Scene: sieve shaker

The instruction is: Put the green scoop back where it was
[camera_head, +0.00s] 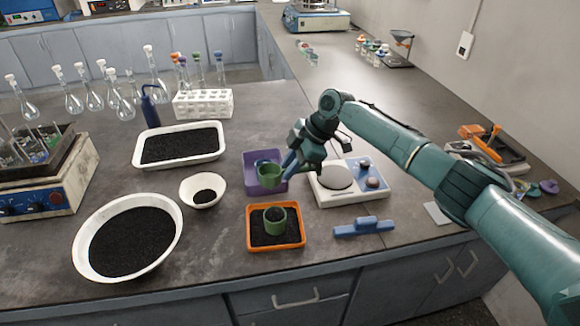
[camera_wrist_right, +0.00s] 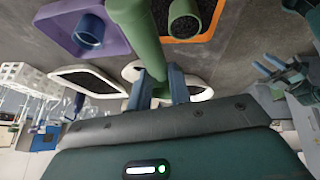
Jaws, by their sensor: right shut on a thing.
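My right gripper (camera_head: 290,160) is shut on the green scoop (camera_head: 270,176), which it holds over or near the purple tray (camera_head: 250,185). In the right wrist view the scoop's green handle (camera_wrist_right: 150,45) stands between the two blue fingers of my right gripper (camera_wrist_right: 160,88). In the head view my gripper partly hides the scoop's handle. A green cup (camera_head: 276,226) with black grains in it sits in the orange tray (camera_head: 303,240), which holds black grains too. A blue cup or scoop (camera_wrist_right: 88,32) is in the purple tray. My left gripper is not in view.
A balance (camera_head: 333,198) stands right of the purple tray, and a blue brush-like tool (camera_head: 363,229) lies in front of it. A small white bowl (camera_head: 195,204), a large white bowl (camera_head: 83,250) and a white tray (camera_head: 215,152) of black grains stand left. The right counter has bare room.

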